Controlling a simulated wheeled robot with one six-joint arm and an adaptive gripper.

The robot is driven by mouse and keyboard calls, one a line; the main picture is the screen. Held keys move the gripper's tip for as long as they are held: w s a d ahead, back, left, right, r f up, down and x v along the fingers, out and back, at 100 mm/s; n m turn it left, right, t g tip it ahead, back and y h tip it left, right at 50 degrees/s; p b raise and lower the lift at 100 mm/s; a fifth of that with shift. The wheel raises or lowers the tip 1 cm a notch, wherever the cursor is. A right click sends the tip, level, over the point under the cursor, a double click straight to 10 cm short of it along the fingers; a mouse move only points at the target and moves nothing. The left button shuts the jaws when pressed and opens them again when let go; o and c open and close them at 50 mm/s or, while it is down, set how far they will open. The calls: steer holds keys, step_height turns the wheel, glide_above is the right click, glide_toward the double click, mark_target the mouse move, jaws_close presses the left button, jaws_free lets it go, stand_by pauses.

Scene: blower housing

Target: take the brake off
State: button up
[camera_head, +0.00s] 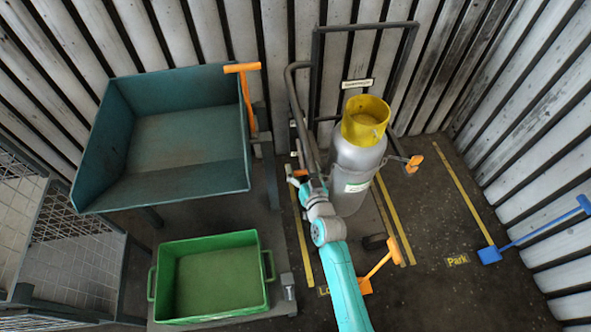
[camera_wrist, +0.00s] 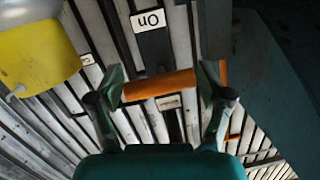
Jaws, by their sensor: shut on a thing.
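My gripper (camera_wrist: 162,86) is shut on an orange bar (camera_wrist: 160,86), with one finger at each end of it in the wrist view. An upside-down "On" label (camera_wrist: 148,20) is on a dark plate just above the bar. A second small label (camera_wrist: 169,102) lies below it, too small to read. In the head view my gripper is beside the left of the cylinder trolley, and a bit of orange (camera_head: 299,173) shows at its tip. The rest of the bar is hidden there. I cannot tell from the pictures which orange part is the brake.
A grey cylinder (camera_head: 358,165) with a yellow collar stands just right of my arm. A teal tub (camera_head: 97,150) with an orange lever (camera_head: 246,95) and a green crate (camera_head: 262,240) stand left. An orange floor lever (camera_head: 378,264) is near my arm; a blue one (camera_head: 540,231) is by "Park".

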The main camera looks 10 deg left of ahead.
steer(key=r, duration=0.3)
steer(key=shift+s+r, duration=0.2)
steer(key=shift+r, duration=0.1)
steer(key=shift+w+r, duration=0.15)
steer(key=shift+r, duration=1.1)
stand_by(0.6)
steer(key=o, duration=1.6)
steer(key=v, duration=1.2)
